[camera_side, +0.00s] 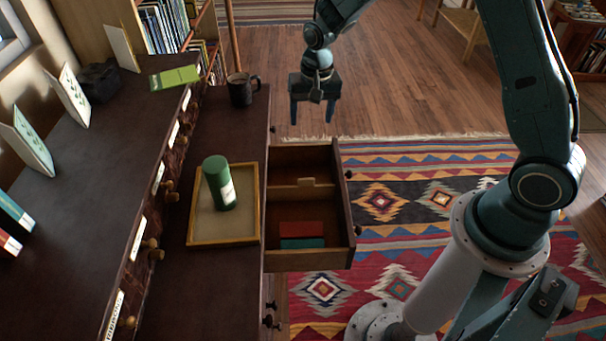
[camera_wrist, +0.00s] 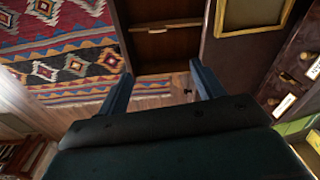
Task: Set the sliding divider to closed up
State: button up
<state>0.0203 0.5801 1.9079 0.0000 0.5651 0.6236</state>
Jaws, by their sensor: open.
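The sliding divider (camera_side: 291,191) is a light wooden strip with a raised tab, standing across the open drawer (camera_side: 308,262). A compartment lies on each side of it. The near one holds a red book (camera_side: 301,228) and a teal book (camera_side: 302,243); the far one looks empty. The divider also shows in the wrist view (camera_wrist: 170,27), at the top. My gripper (camera_side: 311,119) is open and empty, with fingers pointing down, above and beyond the far end of the drawer. Its two blue fingers show in the wrist view (camera_wrist: 160,88), apart from the divider.
A wooden tray (camera_side: 191,222) with a green cylinder (camera_side: 221,184) stands on the cabinet top left of the drawer. A dark mug (camera_side: 240,91) stands farther back. The space above the drawer is clear.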

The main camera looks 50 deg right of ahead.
notch_tip(320, 180, down, 11)
jog(key=w+m+g, duration=0.1)
jog(key=shift+w+d+m, duration=0.15)
jog(key=shift+w+m, duration=0.15)
jog(key=shift+f, duration=6.85)
jog(key=c, duration=1.4)
jog(key=s+a, duration=0.7)
